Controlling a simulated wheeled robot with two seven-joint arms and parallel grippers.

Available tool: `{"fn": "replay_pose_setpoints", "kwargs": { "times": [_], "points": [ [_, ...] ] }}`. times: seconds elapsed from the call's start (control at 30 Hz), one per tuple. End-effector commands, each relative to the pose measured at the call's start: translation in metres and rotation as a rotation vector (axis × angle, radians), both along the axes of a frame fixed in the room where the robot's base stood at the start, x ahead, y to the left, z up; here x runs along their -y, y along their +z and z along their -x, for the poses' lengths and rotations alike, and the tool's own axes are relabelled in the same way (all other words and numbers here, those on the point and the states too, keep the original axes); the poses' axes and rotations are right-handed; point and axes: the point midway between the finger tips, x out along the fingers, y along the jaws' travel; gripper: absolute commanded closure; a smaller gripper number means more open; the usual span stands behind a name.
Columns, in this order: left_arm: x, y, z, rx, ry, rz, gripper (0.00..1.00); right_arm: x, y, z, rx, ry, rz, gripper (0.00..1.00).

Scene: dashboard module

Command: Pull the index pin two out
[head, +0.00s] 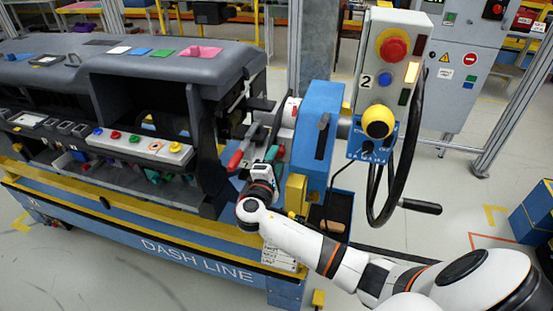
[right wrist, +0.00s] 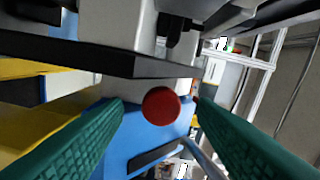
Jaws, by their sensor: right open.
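A round red knob (right wrist: 161,106), which looks like the head of an index pin, faces the camera in the right wrist view. No number shows on it there. My right gripper (right wrist: 160,104) is open, with one green ribbed finger on each side of the knob. A gap shows between the knob and each finger; the distance in depth is hard to tell. In the head view my right gripper (head: 271,158) is at the blue end unit (head: 318,130), beside the dashboard (head: 130,75). My left gripper is not in view.
A red-handled lever (head: 235,160) sticks out just left of my right gripper. A control box (head: 384,65) marked 2, with a red button and a yellow ball, stands above the blue unit. A large black handwheel (head: 405,150) is to its right. A yellow rail (head: 150,222) runs along the front.

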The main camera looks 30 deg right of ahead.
Motion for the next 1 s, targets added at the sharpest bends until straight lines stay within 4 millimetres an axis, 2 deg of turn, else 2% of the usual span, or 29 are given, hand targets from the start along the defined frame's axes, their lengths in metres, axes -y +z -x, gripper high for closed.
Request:
{"fn": "replay_pose_setpoints", "kwargs": {
  "times": [0.2, 0.43, 0.63, 1.0],
  "points": [
    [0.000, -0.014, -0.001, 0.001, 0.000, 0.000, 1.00, -0.038, -0.004, 0.032, 0.001, 0.003, -0.005, 0.48],
    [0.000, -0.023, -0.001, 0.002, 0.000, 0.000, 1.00, -0.068, -0.002, 0.058, 0.000, 0.002, -0.003, 0.48],
    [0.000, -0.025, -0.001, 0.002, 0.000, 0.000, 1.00, -0.078, -0.001, 0.067, 0.000, 0.001, -0.002, 0.48],
    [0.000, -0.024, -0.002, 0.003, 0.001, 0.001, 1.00, -0.078, 0.000, 0.067, 0.000, 0.000, 0.000, 0.48]
  ]
}}
